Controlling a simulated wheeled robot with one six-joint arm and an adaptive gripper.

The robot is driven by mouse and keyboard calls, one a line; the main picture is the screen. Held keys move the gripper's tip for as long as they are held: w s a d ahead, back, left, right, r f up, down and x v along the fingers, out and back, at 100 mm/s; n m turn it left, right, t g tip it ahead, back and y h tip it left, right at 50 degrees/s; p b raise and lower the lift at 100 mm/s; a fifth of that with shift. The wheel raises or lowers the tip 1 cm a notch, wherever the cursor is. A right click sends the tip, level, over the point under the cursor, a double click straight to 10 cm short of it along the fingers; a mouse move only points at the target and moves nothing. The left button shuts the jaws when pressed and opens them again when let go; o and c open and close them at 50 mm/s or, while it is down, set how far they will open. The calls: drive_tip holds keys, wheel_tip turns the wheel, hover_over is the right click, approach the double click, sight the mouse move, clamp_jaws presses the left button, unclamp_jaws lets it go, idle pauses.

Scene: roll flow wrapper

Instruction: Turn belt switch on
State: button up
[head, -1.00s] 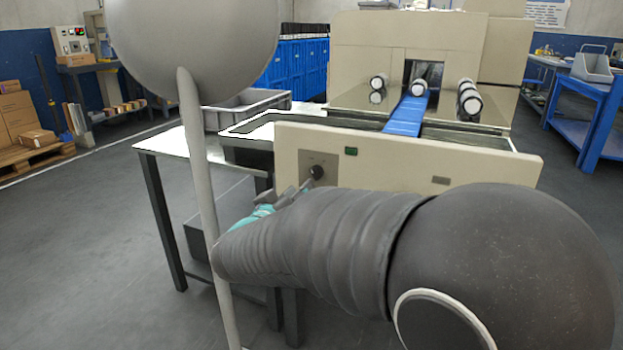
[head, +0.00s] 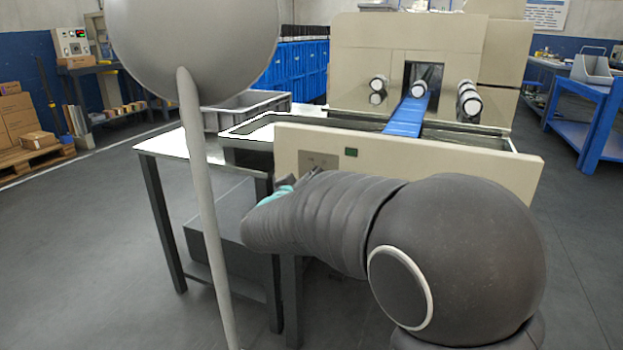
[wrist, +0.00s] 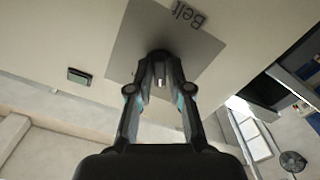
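The belt switch is a dark knob (wrist: 159,54) on a grey plate (wrist: 190,42) marked "Belt" in the wrist view. In the head view the plate (head: 318,160) sits on the left part of the cream front panel, and my gripper and arm hide the knob. My gripper (wrist: 160,72) is at the knob, its fingers drawn close together with the knob between the tips. It looks shut on the knob, though the contact itself is partly hidden. Which way the knob points cannot be told.
A green button (head: 351,152) is on the cream panel (head: 440,170) right of the plate. Behind it a blue belt (head: 406,115) runs into the machine (head: 400,45). A white-topped table (head: 165,146) with a grey crate (head: 245,108) stands at the left.

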clamp_jaws()
